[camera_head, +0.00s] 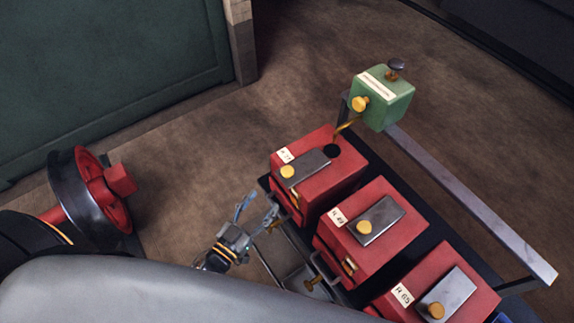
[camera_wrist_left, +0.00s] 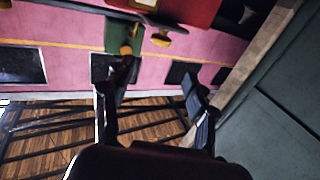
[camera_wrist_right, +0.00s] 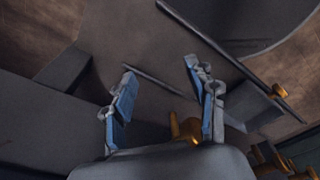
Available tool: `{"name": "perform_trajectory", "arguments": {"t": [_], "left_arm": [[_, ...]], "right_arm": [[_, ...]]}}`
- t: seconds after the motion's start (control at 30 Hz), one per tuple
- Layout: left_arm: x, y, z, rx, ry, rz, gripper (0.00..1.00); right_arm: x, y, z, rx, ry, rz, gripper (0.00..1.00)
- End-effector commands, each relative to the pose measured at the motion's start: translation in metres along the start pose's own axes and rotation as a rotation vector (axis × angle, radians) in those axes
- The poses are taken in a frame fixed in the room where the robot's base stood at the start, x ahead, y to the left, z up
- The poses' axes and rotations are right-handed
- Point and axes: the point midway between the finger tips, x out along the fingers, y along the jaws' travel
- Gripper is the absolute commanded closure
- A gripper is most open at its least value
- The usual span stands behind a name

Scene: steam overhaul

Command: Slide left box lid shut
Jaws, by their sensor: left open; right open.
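The left box (camera_head: 320,186) is red with a small white label, at the far left of a row of red boxes. Its grey lid (camera_head: 307,167) carries a brass knob (camera_head: 287,172) and sits toward the label end. A dark round hole (camera_head: 331,150) in the box top shows uncovered beyond the lid's far end. My left gripper (camera_head: 258,209) is open, beside and below the box's front left corner, apart from the knob. Its open fingers also show in the left wrist view (camera_wrist_left: 160,75), empty. My right gripper (camera_wrist_right: 159,75) is open and empty; the head view does not show it.
A middle red box (camera_head: 365,262) and a right red box (camera_head: 415,268) stand beside it, each with a knobbed grey lid. A metal rail (camera_head: 470,202) runs behind the row. A red-hubbed wheel (camera_head: 92,198) stands left.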

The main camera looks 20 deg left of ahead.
Motion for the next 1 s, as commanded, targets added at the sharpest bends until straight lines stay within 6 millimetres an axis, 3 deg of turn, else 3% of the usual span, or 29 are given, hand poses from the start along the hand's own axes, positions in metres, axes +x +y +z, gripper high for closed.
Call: {"name": "perform_trajectory", "arguments": {"t": [0.4,0.6,0.8,1.0], "left_arm": [[0.084,0.0,0.003,0.0,0.003,-0.002,0.43],[0.116,0.0,0.003,-0.002,0.0,-0.001,0.43],[0.13,0.0,0.002,-0.002,-0.002,-0.002,0.43],[0.131,0.0,0.002,-0.002,-0.002,-0.002,0.43]], "right_arm": [[0.021,0.003,0.003,-0.002,-0.002,0.004,0.43],[0.029,0.003,0.005,-0.002,-0.003,0.004,0.43],[0.032,0.003,0.005,-0.002,-0.003,0.004,0.43],[0.032,0.003,0.005,-0.002,-0.004,0.004,0.43]]}}
